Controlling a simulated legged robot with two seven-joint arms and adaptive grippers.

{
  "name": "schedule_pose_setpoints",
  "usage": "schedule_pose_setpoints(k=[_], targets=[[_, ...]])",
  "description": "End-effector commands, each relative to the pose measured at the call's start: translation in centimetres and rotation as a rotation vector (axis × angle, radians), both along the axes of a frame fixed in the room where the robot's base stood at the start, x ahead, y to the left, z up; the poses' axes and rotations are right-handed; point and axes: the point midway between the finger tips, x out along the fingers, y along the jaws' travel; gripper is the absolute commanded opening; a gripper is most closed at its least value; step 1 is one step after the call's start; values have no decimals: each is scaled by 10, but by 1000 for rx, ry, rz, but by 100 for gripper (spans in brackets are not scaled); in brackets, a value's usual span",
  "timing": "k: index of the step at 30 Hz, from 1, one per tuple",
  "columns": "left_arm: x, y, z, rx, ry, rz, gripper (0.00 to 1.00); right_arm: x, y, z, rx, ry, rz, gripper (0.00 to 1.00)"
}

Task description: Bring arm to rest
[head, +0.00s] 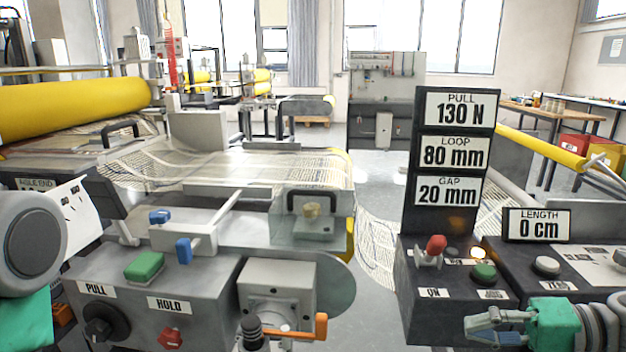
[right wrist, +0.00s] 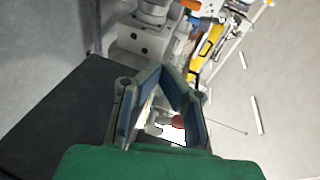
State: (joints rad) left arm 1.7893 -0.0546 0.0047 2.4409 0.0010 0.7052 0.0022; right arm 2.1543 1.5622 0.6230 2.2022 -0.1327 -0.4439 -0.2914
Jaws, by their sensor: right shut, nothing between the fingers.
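My right gripper (head: 482,326) is at the lower right of the head view, in front of the dark control box (head: 445,305). Its fingers point left, and it is shut and empty. In the right wrist view the blue-lined fingers of my right gripper (right wrist: 166,70) come together at the tips. Through the gap behind the tips a small red thing (right wrist: 178,122) shows, clear of the fingers. At the left edge of the head view, part of my left arm (head: 28,240) shows with a teal part below it. Its fingers are out of the picture.
The dark box carries a red switch (head: 436,244), a green button (head: 483,272) and lit amber lamp. Readout signs (head: 455,155) rise behind it. The grey PULL/HOLD console (head: 150,285) has a green button and an orange lever (head: 320,326). White mesh (head: 378,255) hangs between the machines.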

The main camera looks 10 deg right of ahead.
Motion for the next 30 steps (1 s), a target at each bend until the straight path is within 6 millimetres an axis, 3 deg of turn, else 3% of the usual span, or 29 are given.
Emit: schedule_pose_setpoints(k=[1, 6, 13, 21, 25, 30], targets=[[0, 0, 0, 0, 0, 0, 57, -3, 17, -16, -42, 49, 27, 0], [0, 0, 1, 0, 0, 0, 57, -25, 63, -82, -215, 221, 80, 0], [0, 0, 2, 0, 0, 0, 57, -80, 90, -169, -501, 390, 143, 0], [0, 0, 3, 0, 0, 0, 57, -152, 72, -245, -880, 451, 217, 0], [0, 0, 3, 0, 0, 0, 57, -178, 51, -266, -1058, 420, 255, 0], [0, 0, 3, 0, 0, 0, 57, -194, 27, -277, -1233, 341, 294, 0]])
